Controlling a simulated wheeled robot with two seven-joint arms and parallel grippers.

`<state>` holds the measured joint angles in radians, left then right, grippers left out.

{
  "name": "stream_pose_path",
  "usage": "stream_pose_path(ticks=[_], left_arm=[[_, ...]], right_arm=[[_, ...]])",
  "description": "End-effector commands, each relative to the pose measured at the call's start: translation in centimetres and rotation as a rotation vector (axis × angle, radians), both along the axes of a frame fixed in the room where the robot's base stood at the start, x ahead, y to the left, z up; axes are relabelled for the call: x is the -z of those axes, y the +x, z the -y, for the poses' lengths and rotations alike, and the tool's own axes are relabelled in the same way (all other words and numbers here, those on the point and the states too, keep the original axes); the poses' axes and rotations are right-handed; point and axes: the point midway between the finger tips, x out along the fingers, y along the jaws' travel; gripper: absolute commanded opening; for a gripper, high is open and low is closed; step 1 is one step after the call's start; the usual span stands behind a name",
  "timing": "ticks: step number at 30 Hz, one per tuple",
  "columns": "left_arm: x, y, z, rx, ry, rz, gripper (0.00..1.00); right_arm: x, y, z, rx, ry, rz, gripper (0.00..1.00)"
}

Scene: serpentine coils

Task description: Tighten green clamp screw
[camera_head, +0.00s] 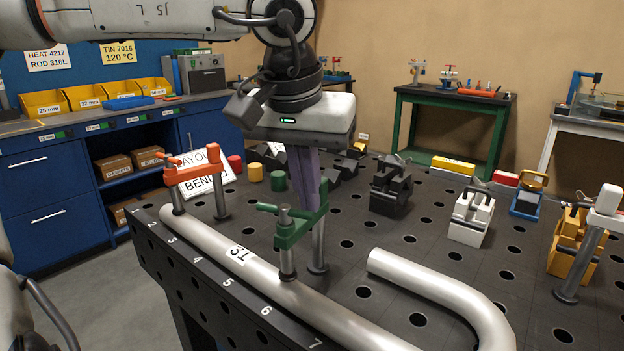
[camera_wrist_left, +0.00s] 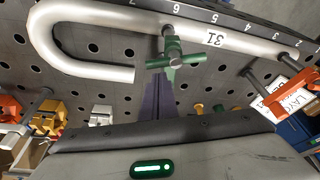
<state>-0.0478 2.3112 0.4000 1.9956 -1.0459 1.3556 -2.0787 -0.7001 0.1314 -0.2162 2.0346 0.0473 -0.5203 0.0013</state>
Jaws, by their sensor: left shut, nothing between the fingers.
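The green clamp (camera_head: 296,236) stands on the dark perforated table, its post rising through the table behind the silver pipe (camera_head: 212,243) labelled 31. The clamp also shows in the left wrist view (camera_wrist_left: 172,56), with the pipe running across (camera_wrist_left: 262,46). My left gripper (camera_head: 309,200) points down with its purple fingers (camera_wrist_left: 158,103) shut and empty. The fingers are just behind the clamp's arm in the head view; whether they touch it I cannot tell. My right gripper is not in view.
An orange clamp (camera_head: 194,165) holds the pipe's far end. A curved pipe end (camera_head: 430,283) lies at the front right. Black (camera_head: 390,188), white (camera_head: 470,218) and yellow (camera_head: 570,248) blocks stand to the right. Coloured cylinders (camera_head: 278,180) stand behind the green clamp.

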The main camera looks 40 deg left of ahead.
Motion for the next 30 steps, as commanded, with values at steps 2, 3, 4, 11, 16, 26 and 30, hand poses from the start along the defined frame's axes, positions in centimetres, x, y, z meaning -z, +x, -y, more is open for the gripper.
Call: stream_pose_path(ticks=[2, 3, 4, 11, 16, 26, 30], left_arm=[[-0.1, -0.6, 0.3, 0.0, 0.001, 0.0, 0.0], [-0.2, -0.8, 0.3, -0.001, 0.001, 0.0, 0.0], [-0.2, -0.9, 0.4, -0.001, 0.001, 0.0, 0.0], [-0.2, -1.1, 0.5, -0.003, 0.0, -0.002, 0.0], [-0.2, -1.1, 0.5, 0.0, 0.0, -0.001, 0.0], [-0.3, -1.7, 0.1, 0.096, -0.001, -0.002, 0.0], [-0.3, -1.9, -0.1, 0.131, -0.002, -0.002, 0.0]], right_arm=[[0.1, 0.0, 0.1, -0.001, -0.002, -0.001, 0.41], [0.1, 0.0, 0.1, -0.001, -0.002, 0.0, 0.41], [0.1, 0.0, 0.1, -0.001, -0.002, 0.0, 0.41], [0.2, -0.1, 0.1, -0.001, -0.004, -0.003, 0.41], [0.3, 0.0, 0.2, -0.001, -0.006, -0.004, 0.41], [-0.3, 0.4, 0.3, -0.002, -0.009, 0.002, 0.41], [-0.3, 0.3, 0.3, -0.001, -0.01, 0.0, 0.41]])
